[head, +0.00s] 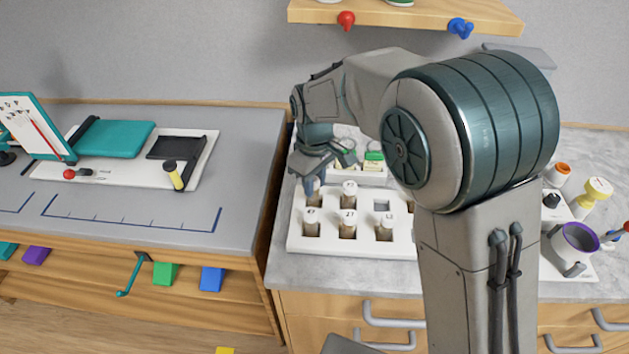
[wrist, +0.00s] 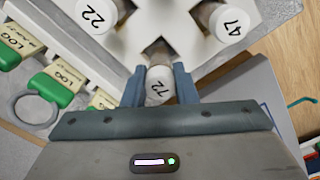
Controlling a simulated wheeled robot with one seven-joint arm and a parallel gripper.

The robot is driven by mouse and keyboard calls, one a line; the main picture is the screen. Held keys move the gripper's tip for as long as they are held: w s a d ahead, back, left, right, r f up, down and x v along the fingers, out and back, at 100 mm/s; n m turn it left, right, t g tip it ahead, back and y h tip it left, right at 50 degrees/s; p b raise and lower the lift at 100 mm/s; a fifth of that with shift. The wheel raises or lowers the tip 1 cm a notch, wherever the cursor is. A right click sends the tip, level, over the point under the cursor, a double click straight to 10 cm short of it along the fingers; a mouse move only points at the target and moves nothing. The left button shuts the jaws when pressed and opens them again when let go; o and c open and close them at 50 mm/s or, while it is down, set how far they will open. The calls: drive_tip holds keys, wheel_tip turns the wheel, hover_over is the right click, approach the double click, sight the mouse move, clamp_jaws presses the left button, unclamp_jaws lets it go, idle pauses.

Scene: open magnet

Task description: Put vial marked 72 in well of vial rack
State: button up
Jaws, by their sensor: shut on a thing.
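The vial marked 72 (wrist: 158,87) has a white cap and sits between the two fingers of my gripper (wrist: 159,88), which are shut on it. Its brown body points down toward the white vial rack (wrist: 180,28). In the head view my gripper (head: 314,185) is at the back left well of the rack (head: 298,240). Vials marked 22 (wrist: 97,16) and 47 (wrist: 232,24) stand in the rack. An empty well (head: 381,205) shows in the back row.
Green-capped LOG containers (wrist: 50,88) stand in a white holder behind the rack. A purple-rimmed mug (head: 575,243) and colored-cap items stand at the right. The left bench holds a white board with a teal pad (head: 115,138). My arm hides part of the right counter.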

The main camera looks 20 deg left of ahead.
drive_tip(key=shift+f, duration=0.3)
drive_tip(key=shift+f, duration=0.2)
drive_tip(key=o, duration=1)
drive_tip(key=shift+r, duration=0.1)
wheel_tip(320, 180, up, 12)
drive_tip(key=shift+b, duration=0.4)
drive_tip(key=shift+d+r, duration=0.1)
drive_tip(key=shift+r, duration=0.05)
